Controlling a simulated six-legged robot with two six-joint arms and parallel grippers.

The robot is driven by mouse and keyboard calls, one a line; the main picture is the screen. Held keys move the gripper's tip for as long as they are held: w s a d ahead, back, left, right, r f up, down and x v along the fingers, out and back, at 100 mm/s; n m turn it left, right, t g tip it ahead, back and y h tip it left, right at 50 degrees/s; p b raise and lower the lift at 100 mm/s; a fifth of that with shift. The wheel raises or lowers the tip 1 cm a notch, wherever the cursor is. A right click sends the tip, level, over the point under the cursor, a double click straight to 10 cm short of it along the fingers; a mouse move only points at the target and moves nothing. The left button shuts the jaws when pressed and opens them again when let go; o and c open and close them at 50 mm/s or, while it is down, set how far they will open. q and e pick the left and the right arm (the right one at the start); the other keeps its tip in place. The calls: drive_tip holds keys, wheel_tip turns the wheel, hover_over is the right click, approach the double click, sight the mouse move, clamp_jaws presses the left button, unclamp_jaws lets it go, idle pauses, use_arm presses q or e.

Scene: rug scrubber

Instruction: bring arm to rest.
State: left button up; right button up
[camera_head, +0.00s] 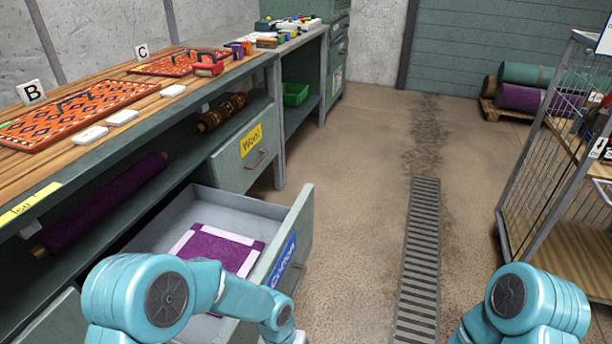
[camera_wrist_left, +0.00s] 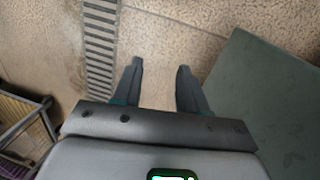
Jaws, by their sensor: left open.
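My left gripper (camera_wrist_left: 159,72) shows in the left wrist view with its two dark fingers apart and nothing between them. It is over the brown floor, with the drain grate to the left and a flat grey-green surface to the right. In the head view my left arm (camera_head: 170,300) comes in at the lower left, bent in front of the open drawer (camera_head: 300,225); its gripper is hidden there. My right arm shows at the lower right, and its gripper is out of the picture.
The open drawer holds a purple cloth with a pale border (camera_head: 217,247). Orange patterned rugs (camera_head: 75,112) lie on the workbench (camera_head: 180,110) at left. A wire cage cart (camera_head: 545,150) stands at right. The floor around the drain grate (camera_head: 420,250) is clear.

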use_arm(q)
drive_tip(key=s+a+f+n+t+h, duration=0.1)
drive_tip(key=s+a+f+n, duration=0.25)
drive_tip(key=s, duration=0.35)
drive_tip(key=s+a+f+n+h, duration=0.1)
drive_tip(key=s+a+f+n, duration=0.1)
drive_tip(key=s+a+f, duration=0.4)
wheel_tip(320, 180, up, 24)
drive_tip(key=d+p, duration=0.1)
drive_tip(key=p, duration=2.1)
drive_tip(key=shift+s+r, duration=0.25)
drive_tip(key=shift+s, duration=0.1)
drive_tip(key=shift+m, duration=0.25)
